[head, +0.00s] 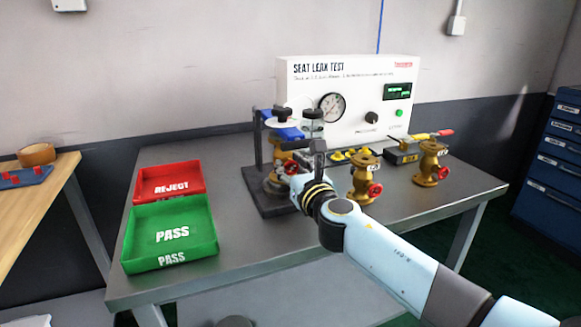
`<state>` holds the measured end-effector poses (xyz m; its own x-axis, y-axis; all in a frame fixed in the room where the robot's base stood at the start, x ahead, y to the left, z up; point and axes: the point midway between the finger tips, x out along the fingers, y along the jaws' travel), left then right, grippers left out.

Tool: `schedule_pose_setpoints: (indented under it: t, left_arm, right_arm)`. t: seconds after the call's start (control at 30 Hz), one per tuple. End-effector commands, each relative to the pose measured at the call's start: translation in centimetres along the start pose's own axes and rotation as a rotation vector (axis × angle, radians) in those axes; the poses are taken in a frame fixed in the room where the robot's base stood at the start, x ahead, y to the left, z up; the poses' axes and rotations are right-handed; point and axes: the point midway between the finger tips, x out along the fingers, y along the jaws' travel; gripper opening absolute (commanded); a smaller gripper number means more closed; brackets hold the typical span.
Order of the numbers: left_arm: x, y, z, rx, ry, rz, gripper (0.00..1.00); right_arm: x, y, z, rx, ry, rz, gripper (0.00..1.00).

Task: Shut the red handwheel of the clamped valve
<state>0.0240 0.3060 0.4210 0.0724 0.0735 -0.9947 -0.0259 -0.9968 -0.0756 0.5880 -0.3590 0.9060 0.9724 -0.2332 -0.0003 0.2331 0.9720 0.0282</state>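The clamped valve (276,180), a brass body, stands in a dark clamp fixture (262,205) on the grey bench. My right arm reaches in from the lower right, and its wrist covers the right side of this valve. The valve's red handwheel cannot be made out clearly; it is largely hidden by my wrist and gripper. My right gripper (308,157) is dark and sits right beside the clamped valve. Its fingertips are too small and overlapped to tell whether they are open or touch the wheel. My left gripper is not in view.
Two loose brass valves, one in the middle (364,165) and one at right (430,160), stand right of my wrist. The white test panel (350,75) stands behind. The red REJECT tray (170,186) and green PASS tray (172,235) lie at the left, both empty.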

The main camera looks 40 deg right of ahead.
Motion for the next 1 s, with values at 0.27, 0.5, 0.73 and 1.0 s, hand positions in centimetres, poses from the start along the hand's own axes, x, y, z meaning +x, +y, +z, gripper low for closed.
schedule_pose_setpoints:
  t: [0.27,0.5,0.73,1.0]
  left_arm:
    - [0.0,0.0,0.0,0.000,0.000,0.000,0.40]
    - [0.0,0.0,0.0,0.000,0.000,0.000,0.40]
    - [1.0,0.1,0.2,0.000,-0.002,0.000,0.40]
    - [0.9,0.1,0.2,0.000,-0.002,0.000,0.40]
  right_arm:
    - [0.0,0.0,0.0,0.000,0.000,0.000,0.00]
    - [-0.1,0.0,-0.1,0.004,0.001,0.000,0.00]
    - [-0.1,0.0,-0.3,0.250,0.001,0.000,0.00]
    - [-0.1,0.0,-0.2,0.281,0.003,0.000,0.00]
